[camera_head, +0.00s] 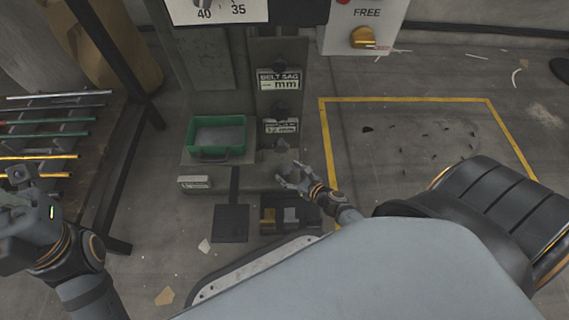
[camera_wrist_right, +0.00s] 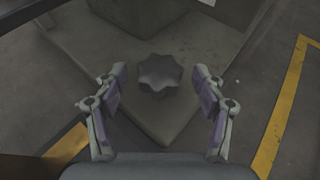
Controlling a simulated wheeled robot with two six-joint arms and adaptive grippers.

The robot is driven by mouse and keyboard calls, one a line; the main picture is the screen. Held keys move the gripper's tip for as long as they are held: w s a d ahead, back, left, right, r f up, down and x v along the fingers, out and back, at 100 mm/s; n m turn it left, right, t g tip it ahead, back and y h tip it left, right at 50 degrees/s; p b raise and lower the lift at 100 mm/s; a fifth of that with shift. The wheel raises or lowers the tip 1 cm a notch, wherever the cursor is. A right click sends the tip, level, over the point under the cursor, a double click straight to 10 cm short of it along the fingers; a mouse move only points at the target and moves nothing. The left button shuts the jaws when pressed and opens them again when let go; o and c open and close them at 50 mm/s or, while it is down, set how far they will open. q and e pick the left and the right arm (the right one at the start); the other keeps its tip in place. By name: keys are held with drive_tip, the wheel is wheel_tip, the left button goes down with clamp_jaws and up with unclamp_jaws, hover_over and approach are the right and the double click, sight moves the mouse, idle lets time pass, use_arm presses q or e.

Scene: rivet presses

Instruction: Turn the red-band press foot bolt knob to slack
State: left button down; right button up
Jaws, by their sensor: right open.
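The foot bolt knob (camera_wrist_right: 159,75) is a dark grey lobed knob on the corner of the press's grey base plate (camera_wrist_right: 95,48) in the right wrist view. In the head view the knob (camera_head: 282,146) is small, just beyond my right gripper (camera_head: 292,177). My right gripper (camera_wrist_right: 158,100) is open, with one finger on each side of the knob and clear gaps to it. No red band shows in either view. My left gripper (camera_head: 22,196) is at the left edge of the head view, far from the knob; its fingers are not clear.
A green tray (camera_head: 245,140) sits on the press base, left of the knob. A rack with rods (camera_head: 55,134) stands at the left. A black box (camera_head: 290,222) lies below my right gripper.

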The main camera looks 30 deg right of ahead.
drive_tip(key=shift+x, duration=1.45)
drive_tip(key=c, duration=1.2)
